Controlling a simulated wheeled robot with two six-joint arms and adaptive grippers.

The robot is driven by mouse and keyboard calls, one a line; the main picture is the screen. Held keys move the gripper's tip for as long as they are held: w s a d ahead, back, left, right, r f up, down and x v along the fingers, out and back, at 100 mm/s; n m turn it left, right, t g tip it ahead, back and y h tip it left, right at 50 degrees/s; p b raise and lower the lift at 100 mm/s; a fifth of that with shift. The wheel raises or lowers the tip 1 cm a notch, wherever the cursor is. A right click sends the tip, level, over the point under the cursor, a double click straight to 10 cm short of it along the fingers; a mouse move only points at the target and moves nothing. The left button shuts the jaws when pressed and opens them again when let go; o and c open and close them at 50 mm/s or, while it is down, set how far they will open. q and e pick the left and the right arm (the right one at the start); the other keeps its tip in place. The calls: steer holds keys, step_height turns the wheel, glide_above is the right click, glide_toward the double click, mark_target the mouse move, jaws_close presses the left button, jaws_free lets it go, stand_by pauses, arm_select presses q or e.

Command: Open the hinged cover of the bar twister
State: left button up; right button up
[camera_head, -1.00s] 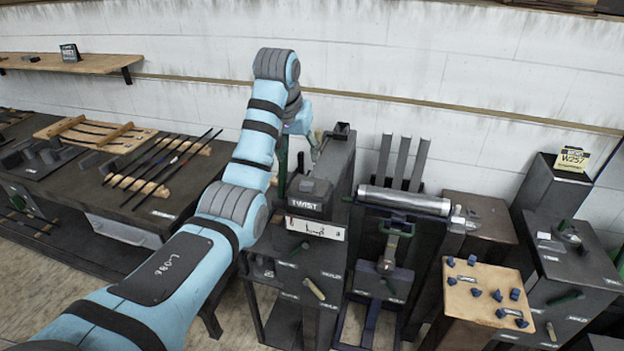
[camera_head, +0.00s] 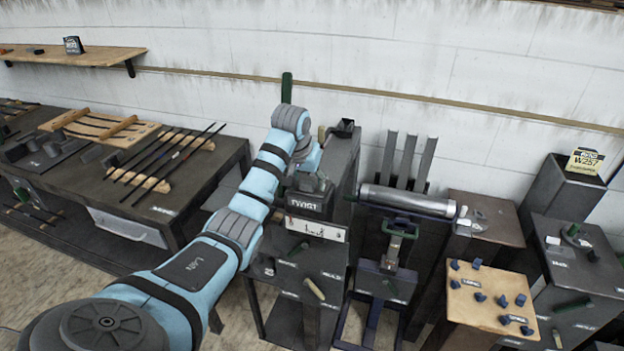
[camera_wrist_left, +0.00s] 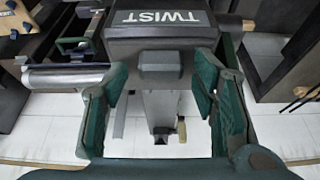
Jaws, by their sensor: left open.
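The bar twister stands at the middle of the head view, with its dark cover (camera_head: 308,205) marked TWIST down over the top. In the wrist view the cover (camera_wrist_left: 165,22) fills the top middle, and a grey block-like tab (camera_wrist_left: 160,66) juts from its edge. My left gripper (camera_wrist_left: 160,100) is open, with one green-padded finger on each side below the tab. It looks empty, and I cannot tell whether a finger touches the tab. In the head view my left arm and wrist hide part of the cover and most of the gripper. My right gripper is out of view.
A roller machine (camera_head: 408,200) with a green handle stands right of the twister. A pegged board (camera_head: 490,300) is at the front right. A bench with rods (camera_head: 165,160) is at left.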

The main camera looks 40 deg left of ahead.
arm_select(q)
steer(key=shift+f, duration=0.1)
steer(key=shift+s, duration=0.1)
steer(key=shift+c, duration=0.2)
steer(key=shift+s, duration=0.1)
steer(key=c, duration=0.3)
jaws_close()
steer(key=shift+r, duration=0.2)
